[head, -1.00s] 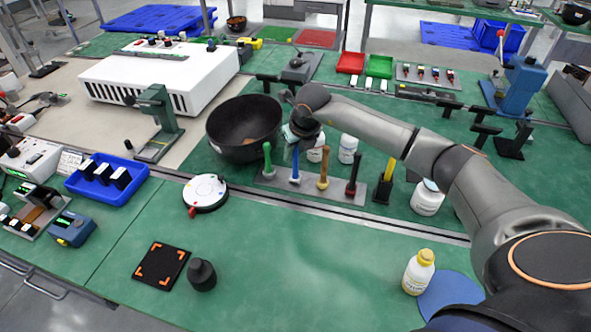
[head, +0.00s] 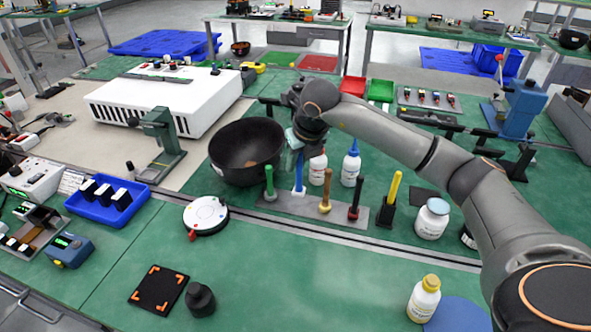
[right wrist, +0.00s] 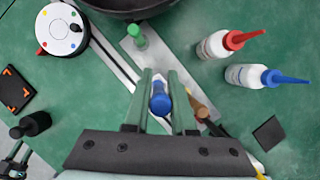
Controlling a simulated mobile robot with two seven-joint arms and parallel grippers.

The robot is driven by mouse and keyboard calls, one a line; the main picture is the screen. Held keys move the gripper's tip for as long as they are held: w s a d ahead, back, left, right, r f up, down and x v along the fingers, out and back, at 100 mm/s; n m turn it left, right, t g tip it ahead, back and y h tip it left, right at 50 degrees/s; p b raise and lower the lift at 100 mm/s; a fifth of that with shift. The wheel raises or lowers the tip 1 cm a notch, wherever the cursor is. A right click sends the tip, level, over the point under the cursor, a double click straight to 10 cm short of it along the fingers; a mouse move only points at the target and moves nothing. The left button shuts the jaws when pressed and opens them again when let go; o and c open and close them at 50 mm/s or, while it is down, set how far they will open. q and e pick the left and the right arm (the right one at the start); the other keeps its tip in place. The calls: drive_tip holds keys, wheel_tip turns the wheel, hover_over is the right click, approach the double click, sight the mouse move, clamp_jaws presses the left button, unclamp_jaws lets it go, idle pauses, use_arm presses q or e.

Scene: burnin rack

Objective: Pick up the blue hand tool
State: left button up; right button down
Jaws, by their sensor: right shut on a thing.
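The blue hand tool (head: 299,178) is upright above the grey tool rack (head: 290,203), between the green tool (head: 269,182) and the wooden-handled tool (head: 325,190). My right gripper (head: 296,140) is over it and shut on its upper part. In the right wrist view the blue tool (right wrist: 160,103) shows between the two green fingers of my right gripper (right wrist: 160,88). I cannot tell whether its lower end is clear of the rack.
A black bowl (head: 246,152) stands close on the left. Red-capped (head: 318,169) and blue-capped (head: 351,165) bottles stand right behind the rack. A red-and-black tool (head: 354,198) and a yellow-handled tool (head: 391,195) stand to the right. The front green bench is mostly clear.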

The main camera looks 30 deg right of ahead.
drive_tip(key=s+a+r+b, duration=0.1)
drive_tip(key=s+a+r, duration=0.3)
drive_tip(key=s, duration=0.6)
wheel_tip(320, 180, up, 2)
drive_tip(key=shift+a+r, duration=0.15)
drive_tip(key=shift+a, duration=0.25)
drive_tip(key=shift+w, duration=0.1)
